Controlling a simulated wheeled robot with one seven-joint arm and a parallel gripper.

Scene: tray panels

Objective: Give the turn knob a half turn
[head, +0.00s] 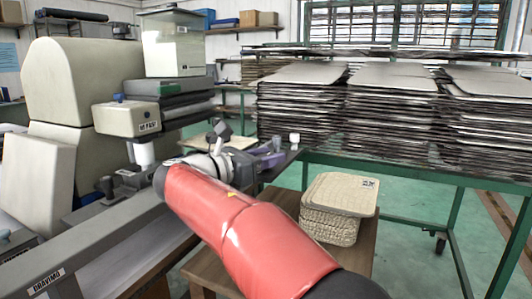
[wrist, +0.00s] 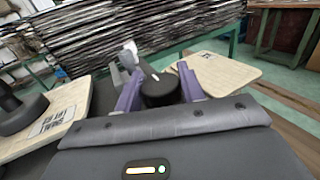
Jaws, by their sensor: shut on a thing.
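The turn knob (wrist: 160,92) is a dark round piece with a small pale mark on its top. In the wrist view it sits between the two purple fingers of my gripper (wrist: 158,80), which are shut on it from both sides. In the head view my gripper (head: 270,157) is at the end of my red arm, over the dark table edge. There the knob is mostly hidden by the gripper and cannot be made out clearly. A grey lever-like piece with a pale tip (wrist: 131,50) stands just behind the knob.
A woven lidded box (head: 335,222) sits on a wooden stool to the right of my arm. Tall stacks of panels (head: 390,115) fill the green rack behind. A cream-headed machine (head: 128,118) stands left. A tan board (wrist: 222,72) lies right of the knob, another (wrist: 65,105) left.

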